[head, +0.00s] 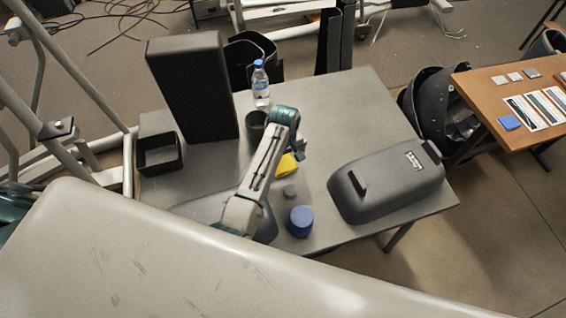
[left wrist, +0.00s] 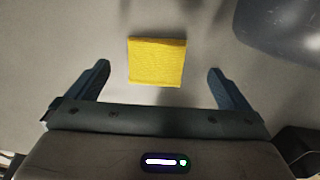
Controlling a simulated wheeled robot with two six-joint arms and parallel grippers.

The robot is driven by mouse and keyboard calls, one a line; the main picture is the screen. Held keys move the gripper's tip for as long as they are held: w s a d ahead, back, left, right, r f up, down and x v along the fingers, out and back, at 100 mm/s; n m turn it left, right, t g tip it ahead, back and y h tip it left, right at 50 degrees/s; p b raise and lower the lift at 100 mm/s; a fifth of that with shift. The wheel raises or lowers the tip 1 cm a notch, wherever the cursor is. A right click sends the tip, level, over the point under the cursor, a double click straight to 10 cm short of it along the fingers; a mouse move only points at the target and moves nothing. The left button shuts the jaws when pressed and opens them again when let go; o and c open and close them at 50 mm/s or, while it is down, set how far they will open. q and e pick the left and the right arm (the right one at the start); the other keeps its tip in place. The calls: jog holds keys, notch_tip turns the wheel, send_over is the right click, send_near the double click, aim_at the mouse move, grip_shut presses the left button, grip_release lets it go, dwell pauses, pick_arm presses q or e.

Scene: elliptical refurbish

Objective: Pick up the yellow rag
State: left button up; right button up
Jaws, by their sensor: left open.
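The yellow rag (head: 286,165) lies on the grey table (head: 350,120), partly hidden behind my left arm in the head view. In the left wrist view the rag (left wrist: 156,62) is a flat, nearly square yellow cloth lying on the table. My left gripper (left wrist: 158,80) is open and empty, with one finger on each side of the rag's place in the picture. The rag sits between and slightly beyond the fingertips, apart from both. In the head view my left gripper (head: 297,150) hangs above the table beside the rag. My right gripper is not in view.
A water bottle (head: 260,84), a tall black block (head: 193,88), an open black box (head: 159,154) and a large grey cover (head: 388,182) also stand on the table.

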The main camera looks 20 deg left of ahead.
aim_at(286, 168)
pick_arm(q)
jog(key=shift+f, duration=0.35)
jog(key=shift+d+f+p, duration=0.2)
jog(key=shift+f+p, duration=0.6)
jog(key=shift+f, duration=0.4)
notch_tip(286, 168, down, 2)
jog(key=shift+f, duration=0.4)
jog(key=c, duration=1)
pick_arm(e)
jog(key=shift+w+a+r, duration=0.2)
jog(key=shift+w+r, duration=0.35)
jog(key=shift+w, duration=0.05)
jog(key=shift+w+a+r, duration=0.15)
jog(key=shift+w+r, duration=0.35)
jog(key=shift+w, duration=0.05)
